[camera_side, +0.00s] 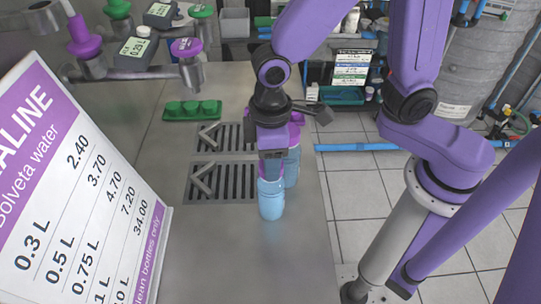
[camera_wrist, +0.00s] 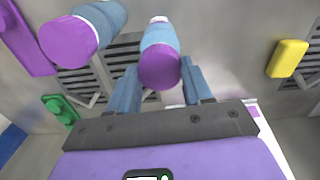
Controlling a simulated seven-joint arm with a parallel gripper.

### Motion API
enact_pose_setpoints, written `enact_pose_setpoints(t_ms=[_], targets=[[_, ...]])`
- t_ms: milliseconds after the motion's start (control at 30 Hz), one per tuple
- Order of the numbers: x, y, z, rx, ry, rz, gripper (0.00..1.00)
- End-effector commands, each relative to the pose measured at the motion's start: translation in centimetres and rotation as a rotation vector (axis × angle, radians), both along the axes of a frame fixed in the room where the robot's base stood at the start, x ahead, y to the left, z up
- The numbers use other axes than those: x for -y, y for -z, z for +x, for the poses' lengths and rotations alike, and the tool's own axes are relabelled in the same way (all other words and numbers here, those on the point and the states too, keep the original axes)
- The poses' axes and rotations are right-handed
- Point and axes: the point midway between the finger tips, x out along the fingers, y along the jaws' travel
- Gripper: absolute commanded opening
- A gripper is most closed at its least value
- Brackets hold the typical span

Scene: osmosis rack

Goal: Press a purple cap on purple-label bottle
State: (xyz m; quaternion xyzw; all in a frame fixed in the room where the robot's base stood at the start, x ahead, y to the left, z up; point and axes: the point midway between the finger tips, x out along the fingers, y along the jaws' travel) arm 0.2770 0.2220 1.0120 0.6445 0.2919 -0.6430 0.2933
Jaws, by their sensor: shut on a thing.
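My gripper (camera_side: 271,166) is low over the steel counter, directly above a light-blue bottle (camera_side: 271,200) that stands upright. In the wrist view, my gripper (camera_wrist: 160,72) has its two blue fingers on either side of a round purple cap (camera_wrist: 160,69), shut on it. The cap is in line with the top of that bottle, whose blue body (camera_wrist: 160,36) shows beyond it. I cannot tell how fully the cap is seated. A second blue bottle (camera_side: 292,168) with a purple cap stands close behind; it also shows in the wrist view (camera_wrist: 103,16). The labels are hidden or unclear.
A green cap holder (camera_side: 192,110) sits at the back left of the counter. Slotted drain grates (camera_side: 215,181) lie left of the bottles. A large price sign (camera_side: 75,190) stands front left. Purple-topped taps (camera_side: 186,48) are behind. The counter's right edge is near the bottles.

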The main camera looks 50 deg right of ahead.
Motion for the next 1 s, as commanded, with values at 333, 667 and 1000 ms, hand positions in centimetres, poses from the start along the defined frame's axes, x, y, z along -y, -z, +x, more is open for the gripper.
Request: enact_pose_setpoints(t_ms=[333, 667, 1000], targets=[[-0.01, -0.16, -0.01, 0.0, 0.0, 0.0, 0.21], [0.0, -0.17, 0.0, 0.0, 0.0, 0.0, 0.8], [-0.01, -0.2, 0.01, 0.0, 0.0, 0.0, 1.0]])
